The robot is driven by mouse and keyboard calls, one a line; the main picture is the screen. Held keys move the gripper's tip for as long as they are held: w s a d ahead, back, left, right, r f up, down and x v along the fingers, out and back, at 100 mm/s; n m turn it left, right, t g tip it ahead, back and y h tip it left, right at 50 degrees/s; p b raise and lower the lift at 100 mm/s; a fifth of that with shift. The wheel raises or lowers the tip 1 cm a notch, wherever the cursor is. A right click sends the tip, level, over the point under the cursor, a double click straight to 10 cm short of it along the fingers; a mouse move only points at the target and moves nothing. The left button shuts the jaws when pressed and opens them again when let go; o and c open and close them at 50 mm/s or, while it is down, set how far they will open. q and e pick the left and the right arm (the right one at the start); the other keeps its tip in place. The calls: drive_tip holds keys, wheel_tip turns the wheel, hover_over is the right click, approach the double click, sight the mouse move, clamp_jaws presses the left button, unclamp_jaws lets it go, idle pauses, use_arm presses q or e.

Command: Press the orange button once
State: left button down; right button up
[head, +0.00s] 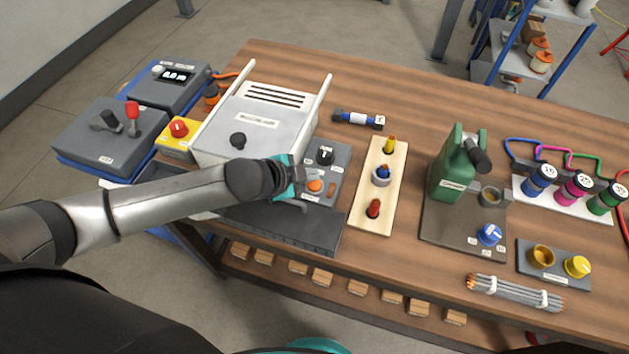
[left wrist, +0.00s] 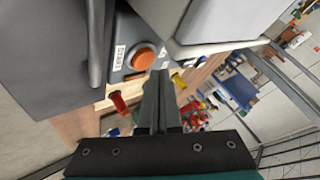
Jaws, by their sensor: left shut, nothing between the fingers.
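The orange button (head: 314,185) sits on a grey control panel (head: 333,163) at the right side of the grey-white machine, below a black knob (head: 325,156). In the left wrist view the orange button (left wrist: 144,58) is round, raised in a dark ring, with a START label beside it. My left gripper (head: 301,180) is just left of the button in the head view. Its shut, empty fingers (left wrist: 160,80) are just below and right of the button in the left wrist view. I cannot tell whether they touch it. My right gripper is not in view.
A yellow box with a red button (head: 179,128) stands left of the machine (head: 251,119). A wooden board with coloured pegs (head: 378,185) lies right of the panel, and a green jug (head: 455,165) stands farther right. A dark ledge (head: 310,232) runs in front of the machine.

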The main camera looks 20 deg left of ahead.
sight(310, 186)
use_arm(q)
drive_tip(key=shift+f, duration=0.1)
idle(0.5)
drive_tip(key=shift+f, duration=0.35)
drive_tip(key=shift+f+b, duration=0.3)
drive_tip(key=shift+f, duration=0.25)
idle(0.6)
idle(0.3)
drive_tip(key=shift+r+p, duration=1)
drive_tip(key=shift+p, duration=0.2)
wheel_tip(310, 186, up, 5)
drive_tip(key=p, duration=0.5)
drive_tip(key=shift+p, duration=0.3)
